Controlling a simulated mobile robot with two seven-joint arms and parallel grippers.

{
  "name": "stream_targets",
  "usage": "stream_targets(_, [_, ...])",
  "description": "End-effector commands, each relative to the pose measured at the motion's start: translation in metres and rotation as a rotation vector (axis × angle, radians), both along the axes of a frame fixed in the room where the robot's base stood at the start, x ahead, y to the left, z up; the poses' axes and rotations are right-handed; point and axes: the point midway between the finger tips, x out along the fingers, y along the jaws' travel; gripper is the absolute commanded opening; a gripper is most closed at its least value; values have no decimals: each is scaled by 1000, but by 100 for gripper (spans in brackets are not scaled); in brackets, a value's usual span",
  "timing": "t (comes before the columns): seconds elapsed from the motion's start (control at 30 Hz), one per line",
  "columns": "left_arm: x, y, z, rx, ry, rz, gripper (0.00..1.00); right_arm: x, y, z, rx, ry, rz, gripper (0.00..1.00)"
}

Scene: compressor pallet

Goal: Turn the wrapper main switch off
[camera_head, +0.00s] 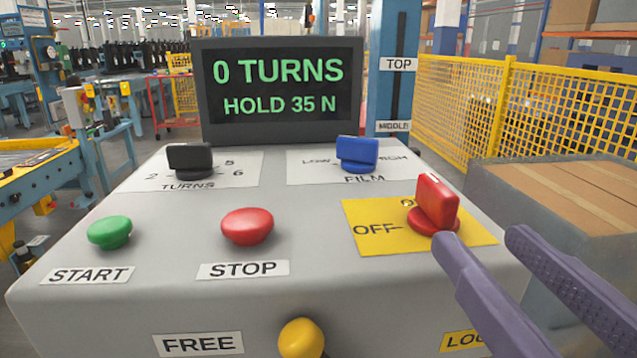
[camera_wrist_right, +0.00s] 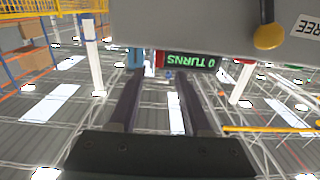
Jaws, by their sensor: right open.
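The main switch is a red rotary knob (camera_head: 437,203) on a yellow plate (camera_head: 375,226) at the right of the grey control panel. OFF is printed to the left of the knob; a second label behind its handle is mostly hidden. The handle stands upright and points away from the OFF mark. My right gripper (camera_head: 480,236) is open and empty, its purple fingers just in front and to the right of the knob. The left fingertip appears close to the knob's base; I cannot tell if they touch. The right wrist view shows both fingers (camera_wrist_right: 157,75) apart. My left gripper is out of view.
The panel carries a green START button (camera_head: 110,232), a red STOP button (camera_head: 247,226), a black TURNS knob (camera_head: 190,158), a blue FILM knob (camera_head: 357,153) and a yellow lever (camera_head: 301,338). A display (camera_head: 282,90) reads 0 TURNS, HOLD 35 N. Boxes (camera_head: 575,190) stand at right.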

Motion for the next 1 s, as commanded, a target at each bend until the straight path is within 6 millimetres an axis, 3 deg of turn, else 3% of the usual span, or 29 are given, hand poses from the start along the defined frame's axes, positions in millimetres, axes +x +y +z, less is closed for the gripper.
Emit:
stream_targets(0.03, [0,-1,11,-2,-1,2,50,8,0,7,-3,-3,0,49])
stream_targets(0.2, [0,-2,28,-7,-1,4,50,36,1,8,-3,-2,-1,49])
stream_targets(0.5, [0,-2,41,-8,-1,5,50,78,2,3,-3,0,-2,49])
stream_targets(0.93, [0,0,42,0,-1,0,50,87,2,1,-1,2,-3,49])
stream_targets(1.0, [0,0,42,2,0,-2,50,87,2,1,-1,2,-3,41])
